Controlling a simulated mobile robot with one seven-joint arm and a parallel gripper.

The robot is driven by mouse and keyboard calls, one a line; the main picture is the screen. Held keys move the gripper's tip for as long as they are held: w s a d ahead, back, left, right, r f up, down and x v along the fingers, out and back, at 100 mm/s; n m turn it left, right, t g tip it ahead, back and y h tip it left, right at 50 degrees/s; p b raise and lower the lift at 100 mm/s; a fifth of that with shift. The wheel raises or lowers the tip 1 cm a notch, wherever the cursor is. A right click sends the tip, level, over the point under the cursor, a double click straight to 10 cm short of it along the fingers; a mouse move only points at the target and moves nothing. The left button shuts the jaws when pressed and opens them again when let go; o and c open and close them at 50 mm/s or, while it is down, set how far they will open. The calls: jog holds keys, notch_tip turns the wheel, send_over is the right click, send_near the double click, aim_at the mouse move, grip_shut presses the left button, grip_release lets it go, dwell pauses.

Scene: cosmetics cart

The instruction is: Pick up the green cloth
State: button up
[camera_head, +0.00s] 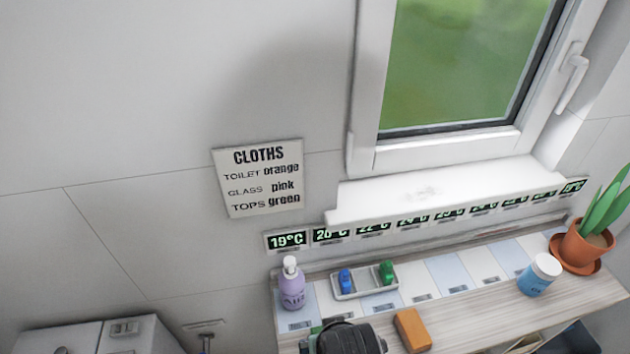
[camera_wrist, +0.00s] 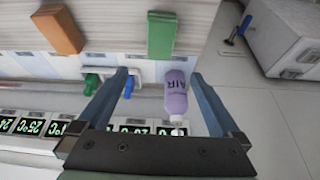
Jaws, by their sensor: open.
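The green cloth (camera_wrist: 162,36) is a folded block lying on the wooden shelf in the wrist view, ahead of my fingertips. In the head view, only a sliver of green shows beside my gripper (camera_head: 345,338), which hides the rest. My gripper (camera_wrist: 160,74) is open and empty in the wrist view. The cloth lies beyond its fingertips, roughly in line with the gap between them. A purple bottle (camera_wrist: 176,92) marked AIR shows between the fingers, nearer the wall than the cloth.
An orange block-like cloth (camera_head: 412,330) lies right of my gripper. A small tray (camera_head: 364,293) holds a blue and a green item. A blue, white-capped tub (camera_head: 539,275) and a potted plant (camera_head: 583,248) stand farther right. A wall sign (camera_head: 261,208) reads "TOPS green".

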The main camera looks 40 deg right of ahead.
jog(key=x, duration=0.7)
jog(key=shift+s+f, duration=0.1)
jog(key=shift+f, duration=0.3)
jog(key=shift+f+p, duration=0.5)
jog(key=shift+s+x, duration=0.15)
jog(key=shift+x, duration=0.95)
jog(key=shift+s+x, duration=0.2)
jog(key=shift+x, duration=0.85)
jog(key=shift+a+f, duration=0.1)
jog(key=shift+f, duration=0.25)
jog(key=c, duration=1.4)
